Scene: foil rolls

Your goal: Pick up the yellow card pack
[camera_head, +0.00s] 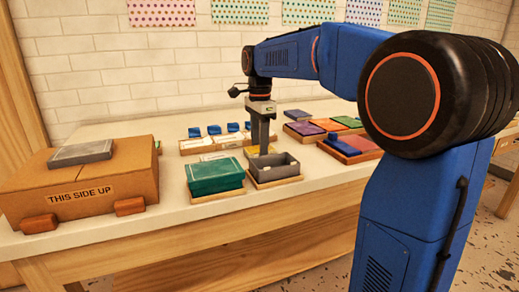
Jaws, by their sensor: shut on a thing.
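My gripper (262,145) points down over the middle of the table, just behind a grey open box. It is shut on the yellow card pack (251,151), of which only small yellow parts show beside and below the fingers. The fingers and the grey box hide most of the pack. I cannot tell whether the pack still touches what lies under it.
The grey open box (274,166) and a green box (215,176) stand on wooden trays in front. A cardboard carton (82,180) with a grey slab (80,153) stands left. Coloured packs (305,128) lie in trays right; small blue blocks (214,130) stand behind.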

